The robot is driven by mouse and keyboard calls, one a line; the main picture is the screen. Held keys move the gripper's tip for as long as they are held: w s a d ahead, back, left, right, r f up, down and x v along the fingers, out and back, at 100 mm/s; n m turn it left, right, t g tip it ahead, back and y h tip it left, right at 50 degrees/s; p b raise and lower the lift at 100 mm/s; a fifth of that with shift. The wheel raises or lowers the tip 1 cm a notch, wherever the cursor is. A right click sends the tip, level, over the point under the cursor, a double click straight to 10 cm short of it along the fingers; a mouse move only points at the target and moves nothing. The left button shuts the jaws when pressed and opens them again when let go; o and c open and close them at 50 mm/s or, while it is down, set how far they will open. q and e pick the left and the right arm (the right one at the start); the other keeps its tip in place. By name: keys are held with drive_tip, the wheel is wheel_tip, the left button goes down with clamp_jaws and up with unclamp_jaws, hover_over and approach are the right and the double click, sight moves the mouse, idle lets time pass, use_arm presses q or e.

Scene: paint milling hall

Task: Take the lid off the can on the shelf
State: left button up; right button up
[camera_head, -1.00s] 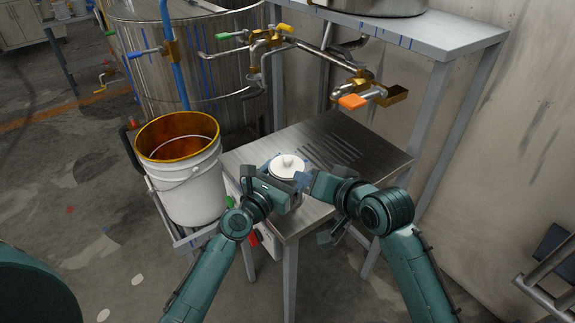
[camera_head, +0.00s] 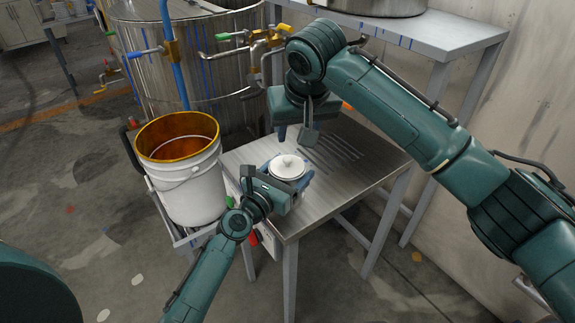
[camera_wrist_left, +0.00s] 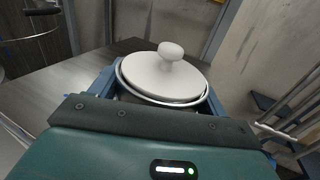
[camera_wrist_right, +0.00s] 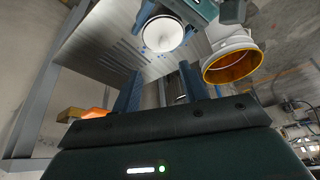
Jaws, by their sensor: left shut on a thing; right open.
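The can (camera_wrist_left: 125,94) stands upright on the steel shelf (camera_head: 355,170), mostly hidden by my left gripper. Its white lid (camera_head: 288,166) with a round knob sits on top, and the lid shows large in the left wrist view (camera_wrist_left: 160,78). My left gripper (camera_head: 287,177) is shut around the can, with a blue finger on each side below the lid. My right gripper (camera_head: 296,133) is open and empty, fingers pointing down, above and behind the can. In the right wrist view the lid (camera_wrist_right: 162,34) lies beyond the fingertips, apart from them.
A white bucket (camera_head: 190,190) with a yellow-brown inside stands left of the shelf. A steel tank (camera_head: 190,70) and pipes with coloured valves (camera_head: 262,38) are behind. A higher steel table (camera_head: 430,38) and wall bound the right. The shelf's right part is clear.

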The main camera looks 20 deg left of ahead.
hover_over(288, 159)
drive_tip(key=s+d, duration=0.2)
wheel_tip(288, 159, down, 5)
drive_tip(key=shift+w+a+r, duration=0.1)
drive_tip(key=shift+r, duration=0.1)
drive_tip(key=shift+s+a+x, duration=0.15)
drive_tip(key=shift+x, duration=1.2)
drive_tip(key=shift+s+a+x, duration=0.1)
drive_tip(key=shift+a+x, duration=0.05)
drive_tip(key=shift+x, duration=1.2)
drive_tip(key=shift+c, duration=0.2)
clamp_jaws()
